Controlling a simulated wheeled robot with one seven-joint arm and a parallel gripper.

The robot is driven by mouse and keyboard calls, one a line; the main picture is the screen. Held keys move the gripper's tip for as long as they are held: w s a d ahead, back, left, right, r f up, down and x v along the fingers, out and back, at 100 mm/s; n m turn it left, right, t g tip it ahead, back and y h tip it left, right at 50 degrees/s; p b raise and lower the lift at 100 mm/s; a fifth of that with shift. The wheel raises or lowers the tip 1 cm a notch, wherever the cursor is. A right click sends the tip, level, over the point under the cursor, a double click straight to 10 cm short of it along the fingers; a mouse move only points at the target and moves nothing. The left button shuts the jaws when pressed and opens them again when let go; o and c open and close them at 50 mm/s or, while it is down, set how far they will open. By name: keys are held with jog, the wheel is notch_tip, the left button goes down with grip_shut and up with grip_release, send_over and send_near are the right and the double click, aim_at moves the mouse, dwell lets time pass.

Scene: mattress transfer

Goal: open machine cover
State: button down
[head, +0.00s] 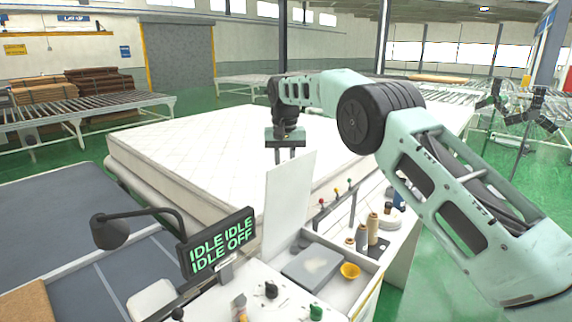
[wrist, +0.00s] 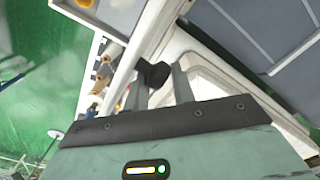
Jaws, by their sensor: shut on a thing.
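The machine cover (head: 288,195) is a white flat panel standing raised and slightly tilted over the sewing machine's table. My gripper (head: 285,155) is at the cover's upper edge, with its two fingers pointing down, and is shut on it. In the wrist view my gripper (wrist: 160,88) shows two grey fingers with a dark block (wrist: 153,74) between their tips. The exact contact at the cover is partly hidden in both views.
A mattress (head: 195,150) lies behind the cover. A display (head: 218,243) reading IDLE and OFF and a black lamp (head: 112,232) stand at left.

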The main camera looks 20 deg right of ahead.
jog(key=c, duration=1.2)
grip_release()
jog(key=shift+s+a+f, duration=0.25)
jog(key=shift+a+f, duration=0.25)
jog(key=shift+a, duration=0.1)
jog(key=shift+o, duration=0.5)
jog(key=shift+a, duration=0.1)
jog(key=shift+w+d+r, duration=0.1)
jog(key=shift+d+r, duration=0.1)
jog(key=shift+r, duration=0.05)
jog(key=shift+d, duration=0.1)
jog(key=shift+w+r, duration=0.1)
jog(key=shift+r, duration=3.6)
